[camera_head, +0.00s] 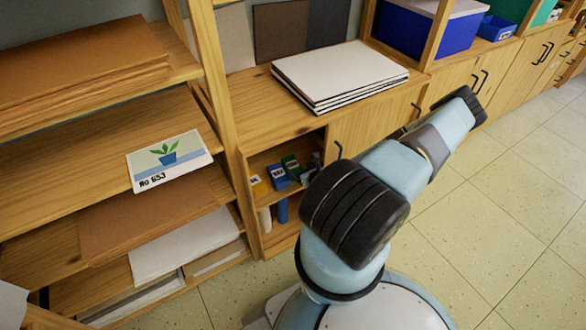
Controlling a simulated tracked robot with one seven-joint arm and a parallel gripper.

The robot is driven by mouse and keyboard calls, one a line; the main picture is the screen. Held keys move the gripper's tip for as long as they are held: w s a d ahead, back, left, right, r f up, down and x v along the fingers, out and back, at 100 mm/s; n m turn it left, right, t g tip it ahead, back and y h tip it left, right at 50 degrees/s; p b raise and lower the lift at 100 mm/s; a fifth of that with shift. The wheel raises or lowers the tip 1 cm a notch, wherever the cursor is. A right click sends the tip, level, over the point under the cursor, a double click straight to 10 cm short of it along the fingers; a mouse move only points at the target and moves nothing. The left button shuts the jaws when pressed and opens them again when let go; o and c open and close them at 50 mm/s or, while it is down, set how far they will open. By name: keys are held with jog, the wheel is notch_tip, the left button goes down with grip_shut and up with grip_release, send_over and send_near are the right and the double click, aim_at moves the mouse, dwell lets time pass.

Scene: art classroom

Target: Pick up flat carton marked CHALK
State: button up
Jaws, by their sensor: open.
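No carton with a readable CHALK mark shows. Several small packs stand in an open cubby: a blue pack (278,177), a green pack (292,167) and a yellow-and-white pack (257,187). Their labels are too small to read, so I cannot tell whether one is the chalk carton. My arm crosses in front and hides the cubby's right side. The arm reaches up and to the right, away from the cubby. My gripper's fingers do not show.
Left shelves hold brown sheets (80,65), a plant card marked NO 653 (168,160) and white sheets (185,246). White boards (338,72) lie on the cabinet top. A blue bin (410,30) stands beyond. The tiled floor (490,220) at right is clear.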

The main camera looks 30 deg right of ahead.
aim_at(293, 165)
jog(key=shift+w+f, duration=0.1)
jog(key=shift+w, duration=0.65)
jog(key=shift+x, duration=2.25)
jog(key=shift+f, duration=0.15)
jog(key=c, duration=1.2)
